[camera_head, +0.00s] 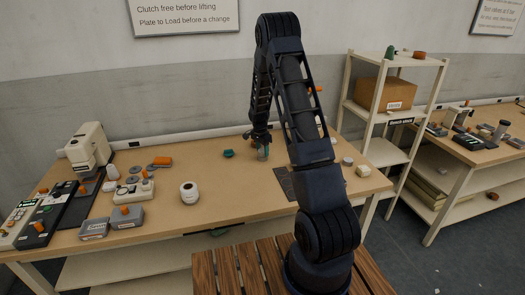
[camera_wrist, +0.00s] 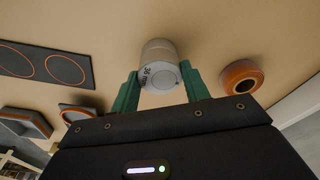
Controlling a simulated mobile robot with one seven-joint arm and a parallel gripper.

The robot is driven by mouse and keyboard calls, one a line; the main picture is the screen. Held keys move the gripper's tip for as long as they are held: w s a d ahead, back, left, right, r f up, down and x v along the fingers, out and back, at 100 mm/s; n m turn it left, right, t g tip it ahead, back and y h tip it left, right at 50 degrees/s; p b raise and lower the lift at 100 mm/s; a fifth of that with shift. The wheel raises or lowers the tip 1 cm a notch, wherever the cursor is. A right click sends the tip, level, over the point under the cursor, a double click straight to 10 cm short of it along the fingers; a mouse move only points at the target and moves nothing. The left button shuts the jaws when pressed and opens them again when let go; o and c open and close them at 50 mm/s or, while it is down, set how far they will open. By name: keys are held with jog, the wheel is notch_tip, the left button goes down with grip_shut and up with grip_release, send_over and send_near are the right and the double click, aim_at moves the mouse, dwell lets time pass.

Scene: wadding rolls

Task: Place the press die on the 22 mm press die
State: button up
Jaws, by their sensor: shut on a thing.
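My gripper (camera_wrist: 160,88) is shut on a grey cylindrical press die (camera_wrist: 157,60), with a green finger on each side of it. The die carries a dark label that seems to read 36 mm. In the head view my gripper (camera_head: 262,150) is low over the back middle of the workbench, and the die between its fingers is too small to make out well. I cannot tell which thing is the 22 mm press die; no such label is readable.
An orange-rimmed ring (camera_wrist: 241,77) lies right of the die in the wrist view, and a dark panel with orange circles (camera_wrist: 45,65) lies left. On the workbench (camera_head: 230,215), a white roll (camera_head: 189,192) stands front left. A white machine (camera_head: 88,148) stands far left.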

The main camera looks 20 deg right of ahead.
aim_at(260, 152)
jog(key=o, duration=1.2)
jog(key=shift+f, duration=0.1)
jog(key=s+r+n, duration=0.1)
jog(key=s+r, duration=0.2)
jog(key=r, duration=0.5)
jog(key=s+a+r+n+t, duration=0.1)
jog(key=s+r, duration=0.3)
jog(key=r, duration=0.5)
jog(key=s+r+n, duration=0.1)
jog(key=s+r, duration=0.2)
jog(key=r, duration=0.5)
jog(key=s+r+n+t, duration=0.15)
jog(key=s+r, duration=0.25)
jog(key=s, duration=0.4)
jog(key=s+r+n+y, duration=0.1)
jog(key=s+r+n, duration=0.25)
jog(key=s, duration=0.35)
jog(key=s+r+n+t, duration=0.1)
jog(key=s+r, duration=0.3)
jog(key=s, duration=0.4)
jog(key=shift+s+a+f+n+t, duration=0.15)
jog(key=shift+s+n, duration=0.4)
jog(key=shift+s, duration=1.45)
jog(key=shift+s+a+r+n, duration=0.15)
jog(key=shift+s+n, duration=0.45)
jog(key=shift+s, duration=1.4)
jog(key=shift+s+a+f+n+t, duration=0.15)
jog(key=shift+s+n, duration=0.4)
jog(key=shift+s, duration=1.45)
